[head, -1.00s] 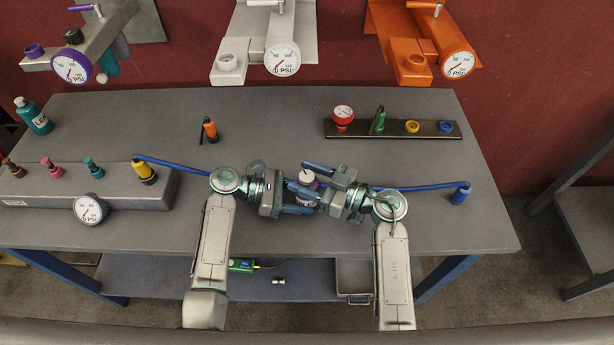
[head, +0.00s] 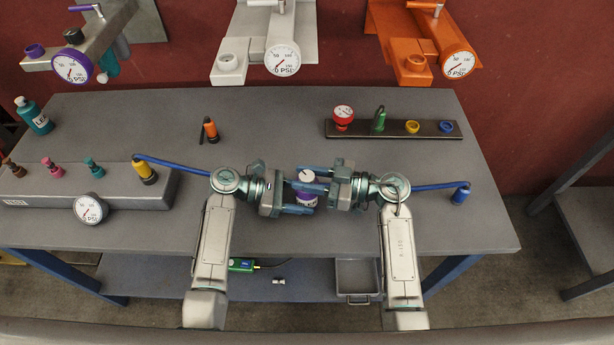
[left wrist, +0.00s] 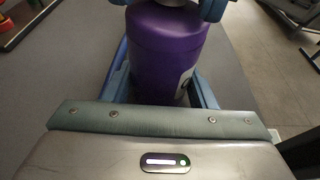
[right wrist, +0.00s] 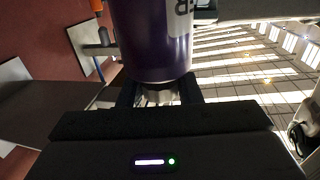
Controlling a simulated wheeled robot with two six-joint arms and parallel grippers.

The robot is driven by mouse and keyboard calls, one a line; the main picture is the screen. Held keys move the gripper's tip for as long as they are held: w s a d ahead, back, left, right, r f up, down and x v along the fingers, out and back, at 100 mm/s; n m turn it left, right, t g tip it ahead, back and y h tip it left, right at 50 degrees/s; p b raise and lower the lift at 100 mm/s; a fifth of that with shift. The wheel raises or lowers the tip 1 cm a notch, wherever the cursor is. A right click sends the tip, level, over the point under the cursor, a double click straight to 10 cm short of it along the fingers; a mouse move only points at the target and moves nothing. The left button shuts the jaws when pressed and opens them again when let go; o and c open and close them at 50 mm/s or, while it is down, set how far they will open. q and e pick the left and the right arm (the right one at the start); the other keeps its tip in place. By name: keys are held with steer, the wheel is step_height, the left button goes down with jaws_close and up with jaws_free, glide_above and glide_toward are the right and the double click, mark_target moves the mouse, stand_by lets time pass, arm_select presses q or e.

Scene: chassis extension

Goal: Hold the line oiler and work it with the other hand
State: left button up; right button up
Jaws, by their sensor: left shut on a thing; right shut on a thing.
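The line oiler (head: 307,201) is a purple cylinder with a pale top and a label, held upright above the bench between my two grippers. My left gripper (head: 306,198) is shut around its purple body, which fills the space between the blue fingers in the left wrist view (left wrist: 168,50). My right gripper (head: 308,181) comes from the right, a little higher, and is shut on the oiler's top. In the right wrist view the purple body (right wrist: 152,45) shows beyond the fingers, with a pale metallic part between them. The fingers partly hide the oiler.
A grey manifold block (head: 90,190) with coloured fittings and a gauge lies at left. A dark rack (head: 393,131) holds several coloured parts at the back right. The bench's front right is clear.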

steer(key=n+g, duration=0.3)
steer(key=g, duration=0.2)
steer(key=shift+w, duration=0.15)
steer(key=shift+n+g+h, duration=0.4)
steer(key=shift+n+g, duration=1.3)
steer(key=shift+g, duration=1)
steer(key=shift+f, duration=0.1)
steer(key=o, duration=1)
steer(key=shift+c, duration=0.2)
steer(key=shift+d, duration=0.1)
steer(key=v, duration=1.1)
steer(key=shift+d, duration=0.35)
steer(key=shift+o, duration=0.2)
steer(key=shift+w, duration=0.15)
